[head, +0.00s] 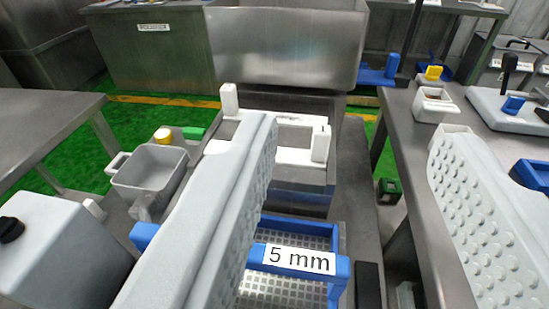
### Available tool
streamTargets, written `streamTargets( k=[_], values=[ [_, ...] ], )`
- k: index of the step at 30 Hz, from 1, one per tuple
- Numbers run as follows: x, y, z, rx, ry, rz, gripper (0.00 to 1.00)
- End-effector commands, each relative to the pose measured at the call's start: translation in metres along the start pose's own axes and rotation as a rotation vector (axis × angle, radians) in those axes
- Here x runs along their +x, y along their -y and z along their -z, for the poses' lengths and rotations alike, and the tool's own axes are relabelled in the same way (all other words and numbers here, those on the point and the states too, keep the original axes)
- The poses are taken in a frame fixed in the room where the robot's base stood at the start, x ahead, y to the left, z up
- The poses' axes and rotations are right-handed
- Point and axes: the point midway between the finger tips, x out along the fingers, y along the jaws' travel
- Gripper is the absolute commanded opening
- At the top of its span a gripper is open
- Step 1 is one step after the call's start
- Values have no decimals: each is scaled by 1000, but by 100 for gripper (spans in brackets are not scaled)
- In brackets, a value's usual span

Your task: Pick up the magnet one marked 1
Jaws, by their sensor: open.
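My gripper (352,135) is open, with its two pale grey jaws studded with bumps reaching up from the bottom of the view. No object is held between the jaws. I cannot make out a magnet with a readable 1. Between the jaws, farther off, a white frame with upright handles (321,144) sits on a steel housing (300,190). The left jaw hides part of it. A blue-framed sieve labelled "5 mm" (299,259) lies below, between the jaws, partly covered by the left jaw.
At left are a grey bin (150,170), a grey box with a black knob (60,250) and a steel table (40,125). Green floor shows between.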

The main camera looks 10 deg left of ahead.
Motion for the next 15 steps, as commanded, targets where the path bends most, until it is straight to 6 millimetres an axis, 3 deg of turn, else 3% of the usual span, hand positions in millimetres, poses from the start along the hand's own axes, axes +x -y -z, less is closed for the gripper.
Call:
streamTargets(
  k=[15],
  values=[
    [84,-1,19,-2,409,-2,49]
  ],
)
